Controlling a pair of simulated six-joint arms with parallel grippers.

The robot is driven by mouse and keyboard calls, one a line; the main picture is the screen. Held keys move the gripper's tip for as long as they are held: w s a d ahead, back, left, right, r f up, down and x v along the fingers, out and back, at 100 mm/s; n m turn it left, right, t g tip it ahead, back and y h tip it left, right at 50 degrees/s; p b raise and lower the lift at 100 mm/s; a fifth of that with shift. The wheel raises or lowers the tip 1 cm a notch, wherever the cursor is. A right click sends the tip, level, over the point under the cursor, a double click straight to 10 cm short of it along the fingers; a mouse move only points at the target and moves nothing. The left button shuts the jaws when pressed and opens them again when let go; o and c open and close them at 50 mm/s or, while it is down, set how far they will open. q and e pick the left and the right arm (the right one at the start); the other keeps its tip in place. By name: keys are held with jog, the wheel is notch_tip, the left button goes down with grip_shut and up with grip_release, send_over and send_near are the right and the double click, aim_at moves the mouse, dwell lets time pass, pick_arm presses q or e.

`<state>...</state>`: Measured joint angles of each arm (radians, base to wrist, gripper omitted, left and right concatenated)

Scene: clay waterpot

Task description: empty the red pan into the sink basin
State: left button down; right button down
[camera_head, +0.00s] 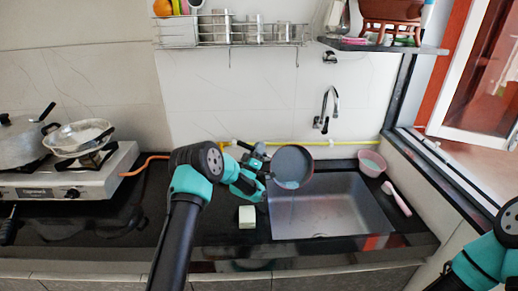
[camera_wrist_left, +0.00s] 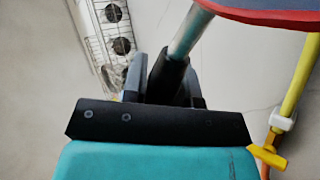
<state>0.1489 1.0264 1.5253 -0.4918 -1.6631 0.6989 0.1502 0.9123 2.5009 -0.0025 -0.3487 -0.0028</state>
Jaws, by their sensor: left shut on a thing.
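The pan (camera_head: 292,160) is held tilted over the left part of the sink basin (camera_head: 345,205), its dark inside facing out. Pale bluish liquid (camera_head: 288,185) shows at its lower edge, and a faint thin streak hangs below it toward the basin. In the left wrist view the pan's red and dark blue rim (camera_wrist_left: 275,14) shows at the top right. My left gripper (camera_head: 258,178) is shut on the pan's dark handle, which also shows between the jaws (camera_wrist_left: 166,78). My right arm shows at the lower right; its gripper is out of view.
A tap (camera_head: 326,112) stands on the wall behind the basin. A pink bowl (camera_head: 371,163) and a pink-handled brush (camera_head: 396,198) lie right of it. A pale block (camera_head: 247,216) sits on the counter left of the basin. A gas stove (camera_head: 70,180) with pots is at the left.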

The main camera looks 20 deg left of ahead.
pick_arm(q)
jog(key=shift+s+d+r, duration=0.1)
jog(key=shift+s, duration=0.05)
dwell(0.7)
jog(key=shift+s+d+r+m+h, duration=0.25)
jog(key=shift+s+m+h, duration=0.15)
jog(key=shift+m+h, duration=0.15)
jog(key=shift+s+d+r+m+h, duration=0.1)
jog(key=shift+s+d+m+h, duration=0.1)
jog(key=shift+s+m+h, duration=0.35)
jog(key=shift+w, duration=0.15)
jog(key=w+r+n+y, duration=0.1)
jog(key=w+a+r+n+y, duration=0.1)
jog(key=shift+w+a+n+y, duration=0.2)
jog(key=shift+n+y, duration=0.1)
jog(key=shift+n, duration=0.1)
jog(key=shift+f, duration=0.1)
jog(key=w+n+y, duration=0.1)
jog(key=w+a+f+n+g, duration=0.1)
jog(key=w+a+f+n+y, duration=0.1)
jog(key=shift+w+g+y, duration=0.1)
jog(key=shift+g+y, duration=0.2)
jog(key=shift+g, duration=0.1)
